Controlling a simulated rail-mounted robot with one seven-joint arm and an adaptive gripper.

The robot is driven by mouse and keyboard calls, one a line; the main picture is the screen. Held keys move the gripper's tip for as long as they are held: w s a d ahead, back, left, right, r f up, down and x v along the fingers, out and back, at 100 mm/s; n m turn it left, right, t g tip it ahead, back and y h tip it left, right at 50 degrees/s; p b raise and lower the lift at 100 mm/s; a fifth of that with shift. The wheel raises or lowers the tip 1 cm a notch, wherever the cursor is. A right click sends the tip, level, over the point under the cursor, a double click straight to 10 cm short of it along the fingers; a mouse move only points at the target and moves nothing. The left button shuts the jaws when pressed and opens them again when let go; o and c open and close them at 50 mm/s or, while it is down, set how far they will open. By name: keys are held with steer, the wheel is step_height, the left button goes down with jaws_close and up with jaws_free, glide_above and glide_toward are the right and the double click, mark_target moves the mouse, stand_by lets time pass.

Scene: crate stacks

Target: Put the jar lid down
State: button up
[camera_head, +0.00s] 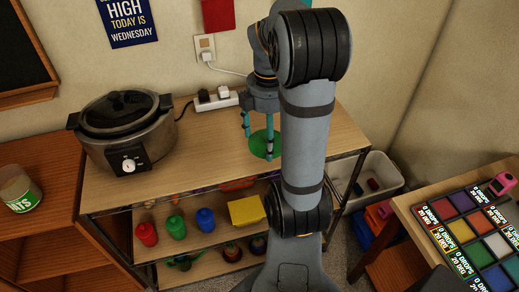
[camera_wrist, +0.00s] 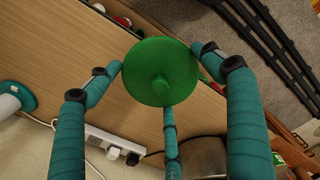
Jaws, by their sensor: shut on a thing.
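The jar lid (camera_head: 262,143) is a green disc at the right part of the wooden tabletop, partly hidden behind my arm. In the wrist view the lid (camera_wrist: 160,72) shows its round face with a small knob in the middle. My gripper (camera_head: 258,140) has three teal fingers pointing down and is shut on the lid, with fingertips around its rim. I cannot tell whether the lid touches the tabletop or hangs just above it. A jar (camera_head: 20,190) with a green label stands on the left wooden shelf.
A slow cooker (camera_head: 127,130) stands on the tabletop's left (camera_head: 205,165). A power strip (camera_head: 217,99) with plugs lies at the back. The tabletop between cooker and lid is clear. Colored bottles (camera_head: 176,227) and a yellow block (camera_head: 246,210) sit on the shelf below. A white bin (camera_head: 385,165) stands right.

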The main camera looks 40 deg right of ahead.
steer(key=shift+s+d+f, duration=0.2)
steer(key=shift+d+f, duration=0.1)
steer(key=shift+d, duration=0.25)
steer(key=shift+w+d+f+n, duration=0.15)
steer(key=shift+d+f+n, duration=0.05)
steer(key=shift+d+n, duration=0.1)
steer(key=w+d+f, duration=0.1)
steer(key=w+f, duration=0.1)
steer(key=w, duration=0.1)
steer(key=w+d+f+p, duration=0.1)
steer(key=w+f, duration=0.1)
steer(key=w, duration=0.1)
steer(key=w+d+f+p, duration=0.1)
steer(key=w+d+f, duration=0.1)
steer(key=w, duration=0.2)
steer(key=shift+f, duration=0.15)
steer(key=shift+d+f, duration=0.1)
steer(key=shift+f, duration=0.1)
steer(key=shift+w+f+p, duration=0.1)
steer(key=shift+f+p, duration=0.35)
steer(key=shift+f, duration=1.5)
steer(key=shift+f, duration=0.15)
steer(key=o, duration=1.1)
steer(key=shift+c, duration=0.2)
